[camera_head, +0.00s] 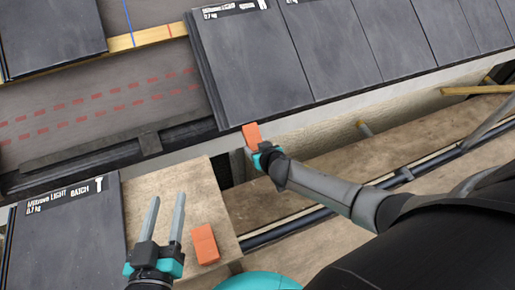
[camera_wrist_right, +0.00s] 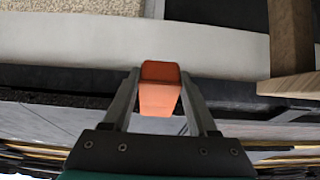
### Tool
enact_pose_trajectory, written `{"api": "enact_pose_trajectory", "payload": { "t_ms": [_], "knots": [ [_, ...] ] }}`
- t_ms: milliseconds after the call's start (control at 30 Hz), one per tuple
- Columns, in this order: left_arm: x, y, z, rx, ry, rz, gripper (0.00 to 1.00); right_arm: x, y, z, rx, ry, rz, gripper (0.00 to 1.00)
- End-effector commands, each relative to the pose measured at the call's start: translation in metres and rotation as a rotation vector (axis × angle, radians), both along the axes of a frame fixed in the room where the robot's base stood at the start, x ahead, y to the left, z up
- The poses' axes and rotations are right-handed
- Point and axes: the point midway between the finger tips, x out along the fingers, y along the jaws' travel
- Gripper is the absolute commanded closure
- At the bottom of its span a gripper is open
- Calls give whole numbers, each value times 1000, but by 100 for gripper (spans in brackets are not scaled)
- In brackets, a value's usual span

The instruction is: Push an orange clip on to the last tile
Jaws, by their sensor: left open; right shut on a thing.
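An orange clip (camera_head: 251,134) is held in my right gripper (camera_head: 262,152), at the lower edge of the last tile (camera_head: 248,70) at the left end of the laid row. In the right wrist view the orange clip (camera_wrist_right: 160,88) sits between the two fingers of my right gripper (camera_wrist_right: 160,100). I cannot tell whether the clip touches the tile. A second orange clip (camera_head: 204,244) lies on the wooden board. My left gripper (camera_head: 167,215) is open and empty, just left of that second clip.
The wooden board (camera_head: 175,185) carries a stack of dark tiles (camera_head: 65,235) at lower left. Bare underlay (camera_head: 100,110) with red dashes lies left of the laid row. A wooden batten (camera_head: 150,36) crosses at the top. A gutter and pipes run below the roof edge.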

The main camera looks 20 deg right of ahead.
Motion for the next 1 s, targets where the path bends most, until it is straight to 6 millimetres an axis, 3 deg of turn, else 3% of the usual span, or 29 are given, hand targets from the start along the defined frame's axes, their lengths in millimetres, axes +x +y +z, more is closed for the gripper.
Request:
{"api": "enact_pose_trajectory", "payload": {
  "t_ms": [1000],
  "knots": [
    [0,0,3,0,1,0,50,10,0,6,1,-1,-1,100]
  ]
}}
